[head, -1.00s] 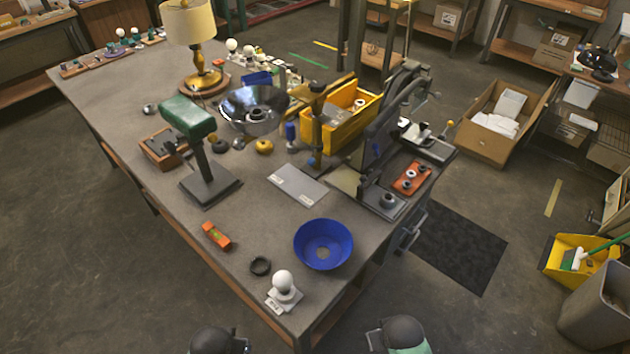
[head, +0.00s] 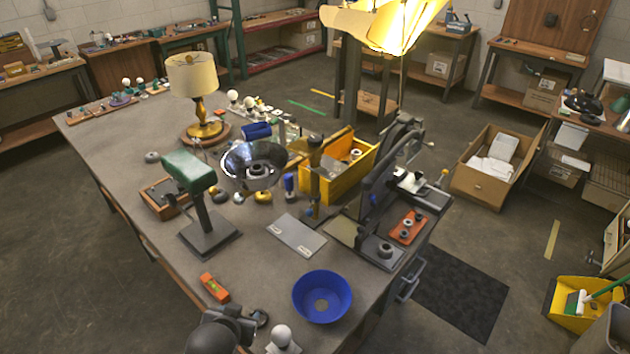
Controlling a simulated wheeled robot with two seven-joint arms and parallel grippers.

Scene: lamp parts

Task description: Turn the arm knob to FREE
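I cannot single out the arm knob or read any FREE mark at this size. A dark stand with a curved arm (head: 376,175) rises at the right side of the workbench (head: 120,155). A grey plate with small pale labels (head: 296,235) lies flat near its foot; the lettering is unreadable. A green-headed post on a square base (head: 208,205) stands at the left. My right gripper is out of view.
A blue bowl (head: 322,297), an orange level (head: 213,287), a chrome reflector (head: 250,165), a yellow bin (head: 335,175) and a brass lamp with a cream shade (head: 193,76) stand on the bench. A lit shade (head: 395,25) shows at top. Floor is clear at lower left.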

